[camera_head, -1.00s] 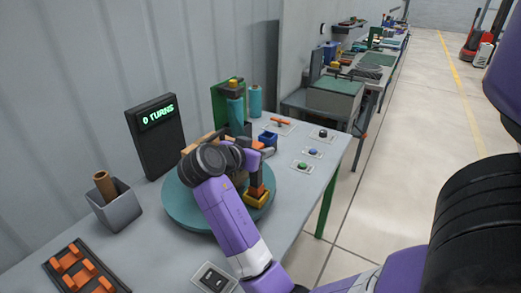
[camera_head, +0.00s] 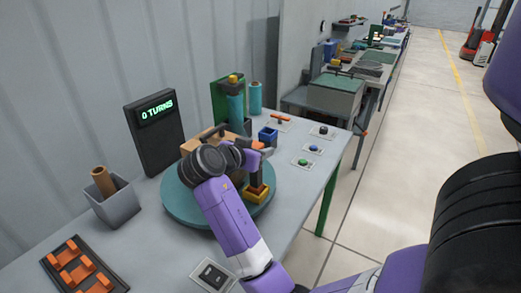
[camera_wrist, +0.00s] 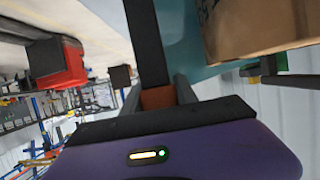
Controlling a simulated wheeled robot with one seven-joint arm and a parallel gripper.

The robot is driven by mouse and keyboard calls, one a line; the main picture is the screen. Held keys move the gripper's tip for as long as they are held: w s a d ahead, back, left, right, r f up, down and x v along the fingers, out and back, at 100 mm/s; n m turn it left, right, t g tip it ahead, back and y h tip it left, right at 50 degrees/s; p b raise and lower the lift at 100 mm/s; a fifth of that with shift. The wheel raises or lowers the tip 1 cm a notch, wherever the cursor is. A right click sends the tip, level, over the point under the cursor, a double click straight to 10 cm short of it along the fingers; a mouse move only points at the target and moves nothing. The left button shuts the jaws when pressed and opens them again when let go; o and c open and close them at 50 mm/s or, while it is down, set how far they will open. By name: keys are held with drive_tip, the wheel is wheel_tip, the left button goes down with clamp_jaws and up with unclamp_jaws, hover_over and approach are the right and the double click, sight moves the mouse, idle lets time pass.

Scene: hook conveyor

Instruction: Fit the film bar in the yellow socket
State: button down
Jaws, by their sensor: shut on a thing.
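My gripper (camera_head: 262,150) is shut on the film bar, over the right side of the teal turntable (camera_head: 185,208). The bar (camera_head: 257,172) is dark and upright in the head view, with orange at its upper end. Its lower end is at the yellow socket (camera_head: 256,196); I cannot tell whether it is seated inside. In the wrist view the dark bar (camera_wrist: 145,45) runs away from my gripper (camera_wrist: 158,96), and an orange-brown part lies between the fingers. The socket does not show in the wrist view.
A cardboard box (camera_head: 198,140) stands on the turntable, partly behind my arm; it also shows in the wrist view (camera_wrist: 255,28).

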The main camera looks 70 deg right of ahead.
drive_tip(key=shift+f+b, duration=0.4)
drive_tip(key=shift+f, duration=0.1)
drive_tip(key=c, duration=0.9)
unclamp_jaws()
drive_tip(key=shift+b+v, duration=0.65)
drive_tip(key=shift+v, duration=3.25)
drive_tip(key=shift+w+a, duration=0.1)
